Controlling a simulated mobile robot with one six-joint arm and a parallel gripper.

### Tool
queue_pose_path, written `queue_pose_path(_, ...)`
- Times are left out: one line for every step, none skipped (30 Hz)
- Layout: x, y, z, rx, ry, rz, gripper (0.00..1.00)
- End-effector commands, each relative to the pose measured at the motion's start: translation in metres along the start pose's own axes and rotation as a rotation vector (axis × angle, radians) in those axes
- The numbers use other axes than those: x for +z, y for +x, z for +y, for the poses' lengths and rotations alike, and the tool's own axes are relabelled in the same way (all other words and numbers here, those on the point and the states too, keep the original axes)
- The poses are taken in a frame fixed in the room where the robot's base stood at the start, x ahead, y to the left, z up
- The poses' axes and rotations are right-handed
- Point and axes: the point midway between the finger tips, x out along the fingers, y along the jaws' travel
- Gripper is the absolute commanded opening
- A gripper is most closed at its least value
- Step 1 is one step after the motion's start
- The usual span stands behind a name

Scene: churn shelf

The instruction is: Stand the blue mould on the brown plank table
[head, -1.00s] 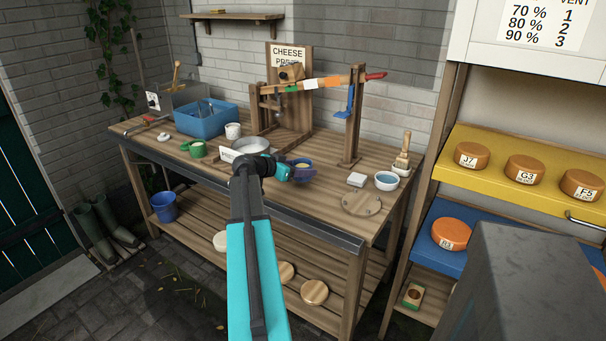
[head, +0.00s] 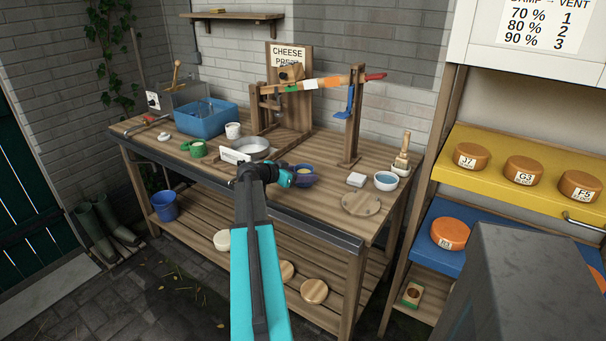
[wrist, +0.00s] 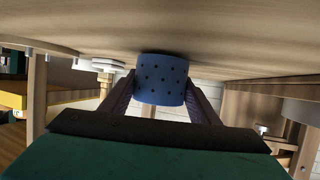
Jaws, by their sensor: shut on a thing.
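In the wrist view, which looks upside down, the mould (wrist: 161,80) sits between my two fingers (wrist: 160,100). Its base meets the plank surface (wrist: 230,35) there; I cannot tell whether it touches or hovers slightly. The mould looks upright.
A metal pan (head: 252,147) and white card (head: 234,155) are left of the mould. The wooden press (head: 347,120) stands behind it. A white block (head: 356,180), a white-blue bowl (head: 386,181) and a round board (head: 361,203) lie to the right. Bare planks surround the mould's right side.

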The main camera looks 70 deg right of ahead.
Motion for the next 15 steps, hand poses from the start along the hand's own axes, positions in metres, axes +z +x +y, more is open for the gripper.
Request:
queue_pose_path(0.0014, 0.0006, -0.0001, 0.0, 0.0, 0.001, 0.34)
queue_pose_path(0.0022, 0.0009, -0.0002, -0.001, 0.001, 0.001, 0.34)
queue_pose_path(0.003, 0.0012, -0.0002, -0.001, 0.001, 0.001, 0.34)
queue_pose_path(0.0033, 0.0013, -0.0002, -0.001, 0.001, 0.001, 0.34)
queue_pose_path(0.0033, 0.0014, -0.0002, -0.001, 0.001, 0.001, 0.34)
queue_pose_path(0.0034, 0.0013, -0.0003, -0.001, 0.001, 0.001, 0.34)
queue_pose_path(0.0033, 0.0013, -0.0003, -0.001, 0.001, 0.001, 0.34)
queue_pose_path(0.0033, 0.0013, -0.0003, -0.001, 0.001, 0.001, 0.34)
queue_pose_path(0.0033, 0.0013, -0.0003, -0.001, 0.001, 0.001, 0.34)
queue_pose_path(0.0033, 0.0013, -0.0003, -0.001, 0.001, 0.001, 0.34)
queue_pose_path(0.0035, 0.0013, -0.0003, -0.001, 0.001, 0.001, 0.34)
queue_pose_path(0.0041, 0.0015, -0.0003, -0.001, 0.001, 0.001, 0.34)
queue_pose_path(0.0047, 0.0018, -0.0003, -0.001, 0.001, 0.001, 0.34)
queue_pose_path(0.0052, 0.002, -0.0003, -0.001, 0.001, 0.001, 0.34)
queue_pose_path(0.0057, 0.0022, -0.0003, -0.001, 0.001, 0.001, 0.34)
